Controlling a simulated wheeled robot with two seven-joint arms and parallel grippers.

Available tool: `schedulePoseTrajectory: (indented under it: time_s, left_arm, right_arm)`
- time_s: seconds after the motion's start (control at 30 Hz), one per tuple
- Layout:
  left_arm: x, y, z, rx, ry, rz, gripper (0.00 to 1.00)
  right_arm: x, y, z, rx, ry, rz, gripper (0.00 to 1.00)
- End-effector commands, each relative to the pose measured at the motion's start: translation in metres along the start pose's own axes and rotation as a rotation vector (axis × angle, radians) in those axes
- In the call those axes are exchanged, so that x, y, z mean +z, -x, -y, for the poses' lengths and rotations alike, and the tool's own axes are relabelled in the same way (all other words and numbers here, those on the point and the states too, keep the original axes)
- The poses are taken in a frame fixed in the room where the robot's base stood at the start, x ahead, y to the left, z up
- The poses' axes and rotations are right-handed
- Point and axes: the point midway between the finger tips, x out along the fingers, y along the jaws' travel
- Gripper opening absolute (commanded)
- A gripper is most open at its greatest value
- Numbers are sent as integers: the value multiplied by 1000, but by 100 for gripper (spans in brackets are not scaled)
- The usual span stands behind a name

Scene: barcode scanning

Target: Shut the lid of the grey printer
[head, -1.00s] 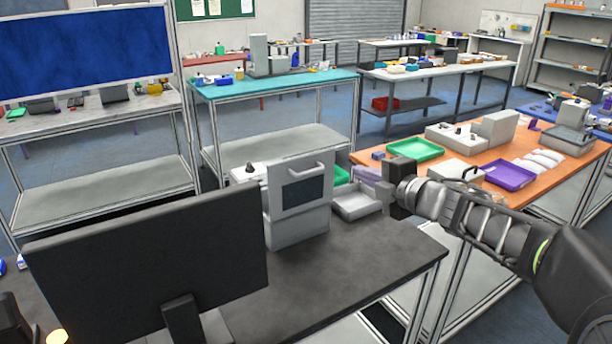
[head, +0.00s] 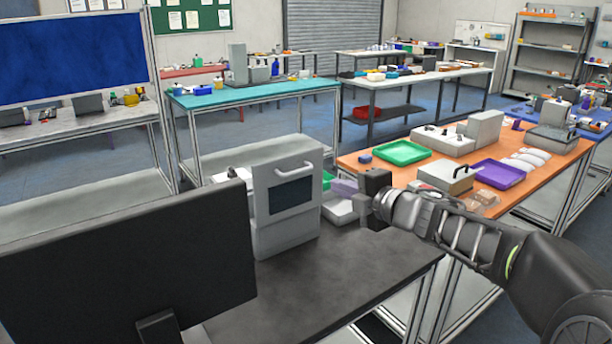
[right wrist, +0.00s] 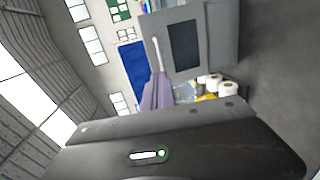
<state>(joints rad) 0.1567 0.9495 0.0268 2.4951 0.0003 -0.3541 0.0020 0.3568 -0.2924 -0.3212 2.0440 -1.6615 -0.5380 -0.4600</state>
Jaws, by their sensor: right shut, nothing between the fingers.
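The grey printer (head: 285,228) stands on the dark table behind the monitor. Its panel (head: 283,173), with a light handle and a dark window, stands upright; it looks like the raised lid. In the right wrist view the panel (right wrist: 217,38) is at the upper middle, with the handle on its left side. My right gripper (head: 336,187) is to the right of the printer, its lavender fingers shut and empty, pointing towards it. In the wrist view the fingers (right wrist: 158,88) appear just below the handle; I cannot tell whether they touch. My left gripper is out of view.
A black monitor (head: 130,270) blocks the left front and part of the table. A light grey tray (head: 337,212) sits right of the printer, below my fingers. The dark tabletop (head: 330,272) in front is clear. An orange table (head: 385,172) with trays stands behind.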

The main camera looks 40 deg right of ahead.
Motion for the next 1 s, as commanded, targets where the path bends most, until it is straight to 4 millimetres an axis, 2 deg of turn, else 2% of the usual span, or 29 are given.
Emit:
schedulePoseTrajectory:
  time_s: [0.27, 0.5, 0.7, 0.83, 1.0]
  left_arm:
    - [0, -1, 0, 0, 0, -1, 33]
    - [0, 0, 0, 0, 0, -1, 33]
    - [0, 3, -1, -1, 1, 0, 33]
    - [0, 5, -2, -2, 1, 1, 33]
    - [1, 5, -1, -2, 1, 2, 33]
  right_arm:
    - [-1, -35, 1, -2, 0, -2, 0]
    - [-1, -84, 1, -4, 0, -2, 0]
    - [-1, -118, 0, -2, 1, -2, 0]
    - [-1, -131, 0, -2, 0, -1, 0]
    - [0, -137, 0, 0, 0, 0, 0]
